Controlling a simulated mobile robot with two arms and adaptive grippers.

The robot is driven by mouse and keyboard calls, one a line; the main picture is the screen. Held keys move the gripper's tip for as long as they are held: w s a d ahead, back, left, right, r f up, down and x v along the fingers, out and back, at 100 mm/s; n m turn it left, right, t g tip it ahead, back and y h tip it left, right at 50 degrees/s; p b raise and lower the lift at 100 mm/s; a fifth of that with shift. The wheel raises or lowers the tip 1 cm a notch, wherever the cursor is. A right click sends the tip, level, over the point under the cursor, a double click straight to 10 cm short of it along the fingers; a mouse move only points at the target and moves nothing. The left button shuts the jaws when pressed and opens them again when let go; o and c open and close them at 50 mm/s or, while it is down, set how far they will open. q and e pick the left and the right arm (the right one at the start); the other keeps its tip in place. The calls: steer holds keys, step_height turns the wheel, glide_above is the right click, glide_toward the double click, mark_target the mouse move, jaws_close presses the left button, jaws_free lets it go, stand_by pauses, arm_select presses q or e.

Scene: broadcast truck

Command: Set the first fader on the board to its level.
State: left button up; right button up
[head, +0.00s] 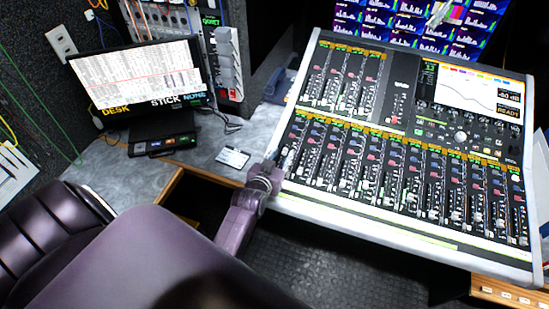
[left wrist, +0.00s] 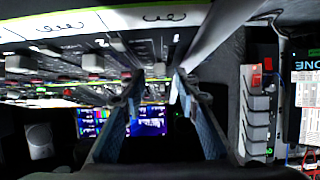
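The mixing board (head: 400,160) slopes at the right of the head view, with a lower row of fader strips. The first strip is at the row's left end, partly hidden by my left gripper (head: 285,160), so I cannot make out its fader cap. The gripper is at the board's left edge. In the left wrist view, the two fingers (left wrist: 157,80) stand apart with a gap and nothing clearly held between them. The left finger overlaps the board's controls (left wrist: 100,65); the right finger is near its pale side edge. Contact with a fader cannot be told. My right gripper is not in view.
A small monitor (head: 140,80) reading "DESK STICK NONE" stands on the grey desk (head: 130,175) at left. A card (head: 233,158) lies by the board. A purple chair (head: 50,235) is at lower left. Several screens (head: 400,25) hang behind the board.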

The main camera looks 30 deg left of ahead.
arm_select(q)
steer(key=v, duration=1)
steer(key=shift+w, duration=0.1)
